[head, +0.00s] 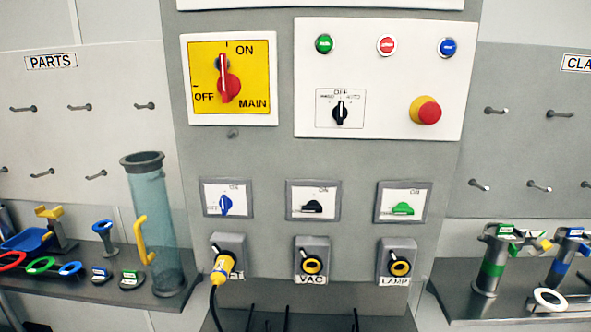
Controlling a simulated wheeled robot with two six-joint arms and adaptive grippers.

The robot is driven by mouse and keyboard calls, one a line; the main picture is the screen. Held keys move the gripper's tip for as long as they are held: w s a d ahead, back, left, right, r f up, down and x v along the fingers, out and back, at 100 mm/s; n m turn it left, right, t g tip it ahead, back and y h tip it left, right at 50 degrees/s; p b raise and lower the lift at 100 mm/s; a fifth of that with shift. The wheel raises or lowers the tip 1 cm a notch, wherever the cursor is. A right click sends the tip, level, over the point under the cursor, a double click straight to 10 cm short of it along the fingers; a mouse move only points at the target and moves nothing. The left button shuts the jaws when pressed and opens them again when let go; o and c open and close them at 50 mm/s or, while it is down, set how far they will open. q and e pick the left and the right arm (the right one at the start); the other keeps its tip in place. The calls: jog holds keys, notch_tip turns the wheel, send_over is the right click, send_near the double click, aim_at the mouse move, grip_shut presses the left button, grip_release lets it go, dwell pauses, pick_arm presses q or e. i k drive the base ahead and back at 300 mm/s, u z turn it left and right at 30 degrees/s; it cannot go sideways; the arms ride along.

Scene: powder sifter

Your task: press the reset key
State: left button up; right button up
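A white control panel (375,85) is on the upper right of the grey cabinet. Along its top sit a green button (324,44), a red button (386,45) and a blue button (448,47). Their lettering is too small to read, so I cannot tell by label which is the reset key. Below them are a black selector knob (340,113), standing upright under OFF, and a red emergency stop (428,111) on a yellow collar. Neither of my grippers is in view, and nothing covers the buttons.
A yellow main switch plate (255,105) has its red handle upright. Below are blue (226,204), black (312,206) and green (403,208) switches. A yellow plug (222,266) is in the left socket. A clear cylinder (155,220) stands left; clamps (492,262) stand right.

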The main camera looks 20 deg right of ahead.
aim_at(447, 47)
jog(key=z, duration=1.45)
jog(key=k, duration=0.5)
jog(key=z, duration=0.7)
jog(key=i, duration=0.4)
jog(key=z, duration=0.1)
